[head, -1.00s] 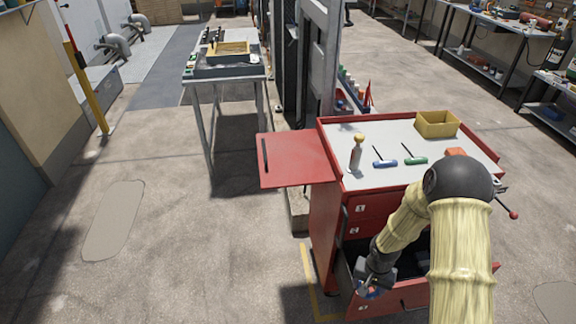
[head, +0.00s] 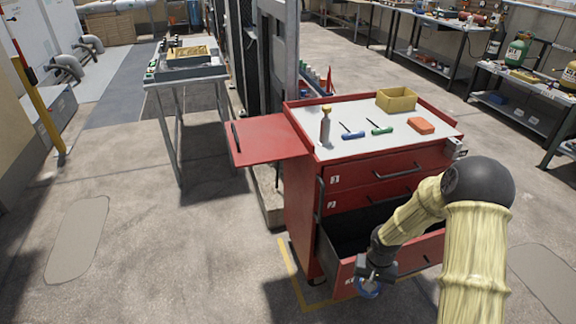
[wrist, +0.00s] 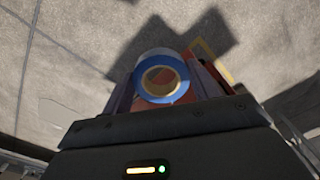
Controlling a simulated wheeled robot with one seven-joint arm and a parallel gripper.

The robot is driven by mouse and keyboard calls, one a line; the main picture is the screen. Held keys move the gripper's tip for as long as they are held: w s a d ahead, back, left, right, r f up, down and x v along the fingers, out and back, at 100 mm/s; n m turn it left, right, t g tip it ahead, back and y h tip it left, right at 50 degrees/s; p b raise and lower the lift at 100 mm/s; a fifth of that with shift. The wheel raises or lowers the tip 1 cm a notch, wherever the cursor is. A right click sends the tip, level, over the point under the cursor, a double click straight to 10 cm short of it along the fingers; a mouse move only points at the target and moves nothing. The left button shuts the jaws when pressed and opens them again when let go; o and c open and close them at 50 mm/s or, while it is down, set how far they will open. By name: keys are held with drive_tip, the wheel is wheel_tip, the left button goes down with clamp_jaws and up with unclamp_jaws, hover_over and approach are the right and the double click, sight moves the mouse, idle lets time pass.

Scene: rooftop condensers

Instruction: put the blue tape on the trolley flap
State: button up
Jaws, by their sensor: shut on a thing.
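My gripper (head: 370,283) is shut on the blue tape (head: 369,291), a roll held low in front of the trolley's open bottom drawer. In the wrist view the blue tape (wrist: 163,78) sits between the two fingers, its ring and brown core facing the camera. The red trolley (head: 300,212) stands behind my gripper. Its red flap (head: 265,140) sticks out level from the left side of the top and is bare except for a dark slot or bar near its left edge. My gripper is below and to the right of the flap.
The trolley top (head: 345,112) carries a spray bottle (head: 325,126), two screwdrivers, an orange block (head: 421,125) and a yellow bin (head: 397,99). The open drawer (head: 350,235) juts forward beside my arm. A metal table (head: 184,83) stands behind left. Floor left of the trolley is clear.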

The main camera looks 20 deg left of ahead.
drive_tip(key=w+d+f+b, duration=0.1)
drive_tip(key=d+f+b, duration=0.3)
drive_tip(key=d+b, duration=0.3)
drive_tip(key=shift+w+d+f+b, duration=0.15)
drive_tip(key=shift+d+f+b, duration=0.25)
drive_tip(key=shift+b, duration=0.65)
